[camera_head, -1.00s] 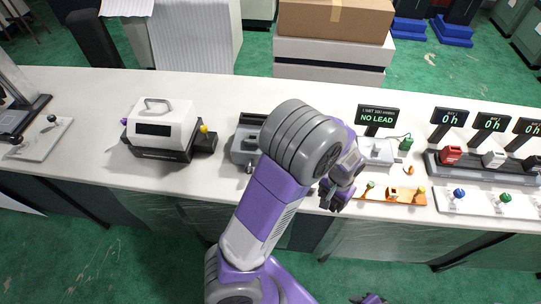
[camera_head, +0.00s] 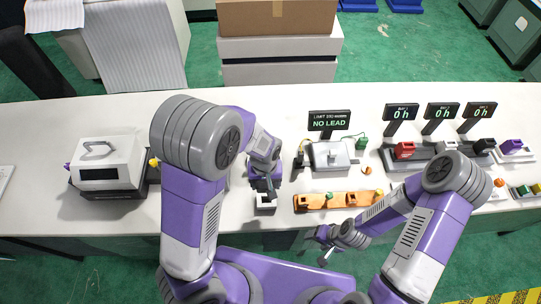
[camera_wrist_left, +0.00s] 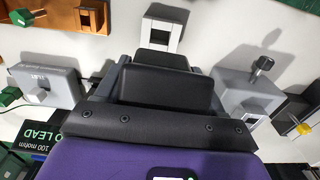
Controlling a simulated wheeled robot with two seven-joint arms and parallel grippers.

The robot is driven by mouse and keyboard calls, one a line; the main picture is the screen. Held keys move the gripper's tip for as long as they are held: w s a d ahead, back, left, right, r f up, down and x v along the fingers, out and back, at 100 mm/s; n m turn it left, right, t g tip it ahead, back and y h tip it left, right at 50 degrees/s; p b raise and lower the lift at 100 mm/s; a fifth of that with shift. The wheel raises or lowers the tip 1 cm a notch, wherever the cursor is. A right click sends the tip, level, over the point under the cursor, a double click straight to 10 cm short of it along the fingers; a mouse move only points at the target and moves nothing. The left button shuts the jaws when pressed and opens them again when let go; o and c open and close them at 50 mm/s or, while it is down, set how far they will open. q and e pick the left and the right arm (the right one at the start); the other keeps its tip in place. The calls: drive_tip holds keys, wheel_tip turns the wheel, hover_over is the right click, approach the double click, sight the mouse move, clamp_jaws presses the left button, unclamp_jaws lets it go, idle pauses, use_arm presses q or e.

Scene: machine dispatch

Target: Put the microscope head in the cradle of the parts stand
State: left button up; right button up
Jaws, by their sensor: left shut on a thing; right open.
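My left gripper (camera_head: 266,190) is shut, pointing down near the front of the white table. What it holds is mostly hidden between the dark fingers, which also show in the left wrist view (camera_wrist_left: 162,78); I cannot clearly make out the microscope head. Just beyond the fingertips is a small white block with a dark square opening (camera_head: 265,202), seen also in the wrist view (camera_wrist_left: 160,30). I cannot tell whether it is the cradle of the parts stand. My right gripper (camera_head: 325,252) is open and empty, in front of the table edge.
An orange board (camera_head: 318,203) with small fittings lies right of the left gripper. Behind it are a grey device (camera_head: 332,156) and a NO LEAD sign (camera_head: 329,121). A grey block with a black knob (camera_wrist_left: 245,97) is close beside the gripper. A white-topped machine (camera_head: 107,160) stands left.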

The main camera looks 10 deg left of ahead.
use_arm(q)
drive_tip(key=shift+d+r, duration=0.1)
drive_tip(key=shift+r, duration=0.1)
drive_tip(key=shift+s, duration=0.4)
wheel_tip(320, 180, down, 6)
drive_tip(key=b, duration=0.4)
drive_tip(key=shift+r, duration=0.1)
idle(1.8)
drive_tip(key=shift+f+b, duration=1.6)
drive_tip(key=shift+f, duration=0.5)
drive_tip(key=o, duration=1.4)
drive_tip(key=shift+c, duration=0.2)
